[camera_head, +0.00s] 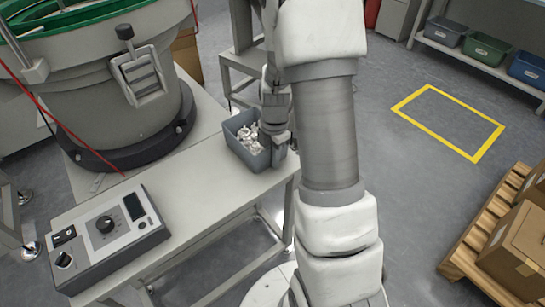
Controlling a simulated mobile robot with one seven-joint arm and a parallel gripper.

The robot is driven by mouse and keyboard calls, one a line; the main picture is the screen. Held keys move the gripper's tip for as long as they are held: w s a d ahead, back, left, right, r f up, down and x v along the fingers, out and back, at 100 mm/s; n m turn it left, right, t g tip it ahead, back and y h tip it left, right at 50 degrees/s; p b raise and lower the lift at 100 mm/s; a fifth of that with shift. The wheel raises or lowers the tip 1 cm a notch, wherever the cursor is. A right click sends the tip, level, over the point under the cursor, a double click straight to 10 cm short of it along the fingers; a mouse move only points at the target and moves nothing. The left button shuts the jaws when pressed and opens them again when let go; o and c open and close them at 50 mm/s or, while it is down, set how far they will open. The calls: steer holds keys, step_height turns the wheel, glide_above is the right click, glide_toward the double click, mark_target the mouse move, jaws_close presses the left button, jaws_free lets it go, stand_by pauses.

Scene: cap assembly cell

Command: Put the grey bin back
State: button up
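A grey bin (240,150) with pale metallic parts in it stands upright at the right end of the grey table (200,185). My gripper (277,142) is at the bin's right wall, pointing down, and seems to straddle that wall. The fingertips are small and partly hidden, so I cannot tell whether they are closed on the wall.
A large bowl feeder (120,80) and a control box (108,235) stand on the table. A shelf at upper right holds a grey-blue bin (445,32), a green bin (485,50) and a blue bin (528,68). A yellow floor outline (428,122) is empty. Cartons (520,245) sit on a pallet (466,248).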

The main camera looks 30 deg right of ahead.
steer(key=shift+o, duration=0.8)
step_height(320, 180, up, 12)
steer(key=p, duration=0.4)
steer(key=s+a+r+m+t, duration=0.2)
steer(key=s+a+r+m, duration=0.4)
steer(key=s+r+m, duration=0.2)
steer(key=s+a+r+m+t, duration=0.3)
steer(key=s+a+r+m, duration=0.2)
steer(key=s+r+m, duration=0.4)
steer(key=r+m, duration=0.1)
steer(key=m, duration=0.2)
steer(key=shift+s+a+r, duration=0.15)
steer(key=shift+a, duration=0.2)
